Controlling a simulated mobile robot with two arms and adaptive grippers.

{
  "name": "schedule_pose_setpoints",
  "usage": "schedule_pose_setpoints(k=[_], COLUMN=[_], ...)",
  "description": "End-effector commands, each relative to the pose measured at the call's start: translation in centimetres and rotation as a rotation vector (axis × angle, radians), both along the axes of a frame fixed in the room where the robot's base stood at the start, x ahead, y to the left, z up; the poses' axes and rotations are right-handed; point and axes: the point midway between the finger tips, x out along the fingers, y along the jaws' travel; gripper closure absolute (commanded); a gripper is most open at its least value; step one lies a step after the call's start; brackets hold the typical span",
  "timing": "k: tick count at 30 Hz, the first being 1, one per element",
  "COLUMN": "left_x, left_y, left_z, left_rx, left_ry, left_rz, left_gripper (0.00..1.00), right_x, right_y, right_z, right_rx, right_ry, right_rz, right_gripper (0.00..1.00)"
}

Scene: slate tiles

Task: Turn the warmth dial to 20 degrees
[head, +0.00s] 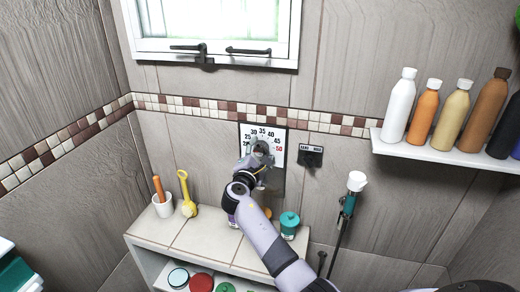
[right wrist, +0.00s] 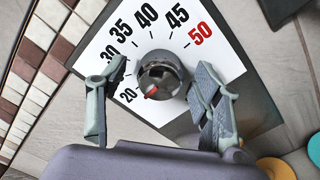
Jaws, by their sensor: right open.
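The warmth dial is a white plate (head: 277,157) with numbers from 20 to 50, the 50 in red, on the tiled wall below the window. In the right wrist view its round dark metal knob (right wrist: 160,75) stands out from the plate. The knob's red mark (right wrist: 151,92) points down and left, near the 20; its exact reading is hard to tell. My right gripper (head: 260,156) is in front of the dial and hides part of it. In the right wrist view its open fingers (right wrist: 161,72) are on either side of the knob, with gaps. My left gripper is out of view.
A ledge (head: 205,238) below holds a white cup (head: 163,207), a yellow scoop (head: 188,200) and a teal-lidded jar (head: 289,223). A small dark label plate (head: 311,156) is right of the dial. A bottle shelf (head: 440,150) juts out at right.

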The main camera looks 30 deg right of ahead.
Motion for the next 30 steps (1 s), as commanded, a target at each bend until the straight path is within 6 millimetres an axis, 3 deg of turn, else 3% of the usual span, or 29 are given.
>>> schedule_pose_setpoints(k=[18,30], left_x=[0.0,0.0], left_y=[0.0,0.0], left_z=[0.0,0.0], left_rx=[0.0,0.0], left_ry=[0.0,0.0], left_rz=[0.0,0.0], left_gripper=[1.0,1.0], right_x=[-6.9,-7.6], right_y=[8.2,8.9], right_z=[0.1,0.2], right_rx=[0.0,-0.001], right_ry=[0.0,0.0], right_rz=[0.002,0.001], right_gripper=[0.41,0.41])
